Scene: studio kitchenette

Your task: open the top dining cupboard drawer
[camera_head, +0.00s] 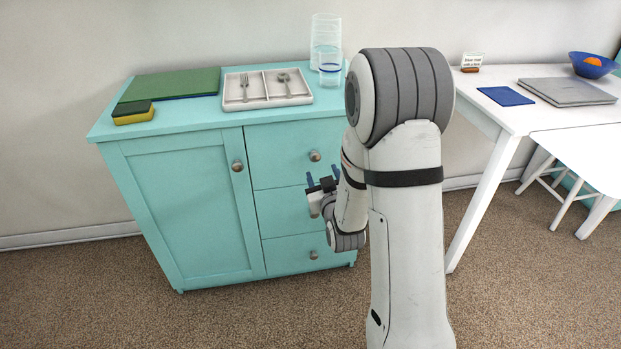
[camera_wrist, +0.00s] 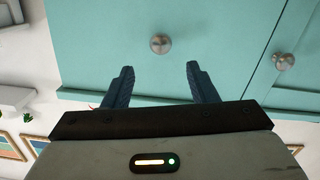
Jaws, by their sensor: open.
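The turquoise dining cupboard (camera_head: 190,205) stands against the wall with a door at left and a stack of drawers at right. Its top drawer (camera_head: 275,150) is shut, flush with the front. The round metal knob of the top drawer (camera_head: 315,156) is in clear view; it also shows in the wrist view (camera_wrist: 160,43). My gripper (camera_head: 322,179) is in front of the drawers, its blue fingers open and empty. In the wrist view, which looks upside down, my gripper (camera_wrist: 158,78) points at the drawer front, with the knob beyond and between the fingertips, apart from them.
The door knob (camera_wrist: 284,61) is to one side of the drawer knob. On the cupboard top are a cutlery tray (camera_head: 268,101), a green board (camera_head: 185,82), a sponge (camera_head: 133,115) and clear containers (camera_head: 327,40). A white table (camera_head: 510,115) stands at right. Carpet in front is clear.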

